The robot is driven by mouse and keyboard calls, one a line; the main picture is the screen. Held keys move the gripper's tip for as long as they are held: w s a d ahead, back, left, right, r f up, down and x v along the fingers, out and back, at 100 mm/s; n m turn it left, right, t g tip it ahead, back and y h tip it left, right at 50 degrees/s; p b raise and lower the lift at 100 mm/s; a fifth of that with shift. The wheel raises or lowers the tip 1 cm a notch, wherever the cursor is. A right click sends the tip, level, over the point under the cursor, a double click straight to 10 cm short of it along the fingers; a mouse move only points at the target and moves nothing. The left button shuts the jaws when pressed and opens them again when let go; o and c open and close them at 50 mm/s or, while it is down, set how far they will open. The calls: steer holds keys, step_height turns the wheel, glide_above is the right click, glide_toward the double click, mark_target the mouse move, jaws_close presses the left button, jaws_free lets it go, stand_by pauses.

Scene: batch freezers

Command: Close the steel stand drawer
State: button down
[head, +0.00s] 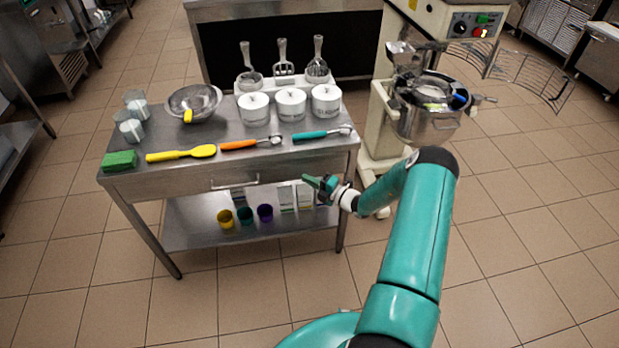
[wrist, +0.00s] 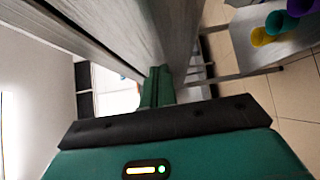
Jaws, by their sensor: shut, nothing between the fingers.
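The steel stand (head: 225,145) is in the left half of the head view, with its drawer front (head: 200,186) just under the top. A bar handle (head: 235,183) sits near the middle of that front. I cannot tell how far the drawer stands out. My gripper (head: 308,179) is shut and empty, right of the handle, by the right part of the stand's front. In the wrist view my green fingers (wrist: 157,85) are together, close to a long steel face (wrist: 90,35). I cannot tell whether they touch it.
The top bears a green sponge (head: 119,160), a yellow spatula (head: 180,153), orange and teal scoops, a steel bowl (head: 194,100) and white tubs (head: 291,104). Coloured cups (head: 245,215) stand on the lower shelf. A batch machine (head: 428,115) stands at the right. Floor in front is clear.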

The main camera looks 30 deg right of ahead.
steer(key=a+v, duration=0.1)
steer(key=v, duration=1)
steer(key=s+a+r+n+g+y, duration=0.1)
steer(key=s+a+r+n+g, duration=0.1)
steer(key=a+r+n+g, duration=0.65)
steer(key=s+a+r+n+g+y, duration=0.15)
steer(key=a+r+n+g, duration=0.25)
steer(key=a+r+n, duration=0.9)
steer(key=s+a+r+n+t+h, duration=0.1)
steer(key=s+a+r+n+h, duration=0.1)
steer(key=s+r+n+h, duration=0.3)
steer(key=s+a+r+n+t+h, duration=0.1)
steer(key=s+r+n+h, duration=0.5)
steer(key=s+r+n, duration=0.8)
steer(key=s+a+n, duration=0.1)
steer(key=s+n, duration=0.1)
steer(key=n, duration=0.6)
steer(key=shift+s+a, duration=0.2)
steer(key=shift+a, duration=0.2)
steer(key=shift+d, duration=0.1)
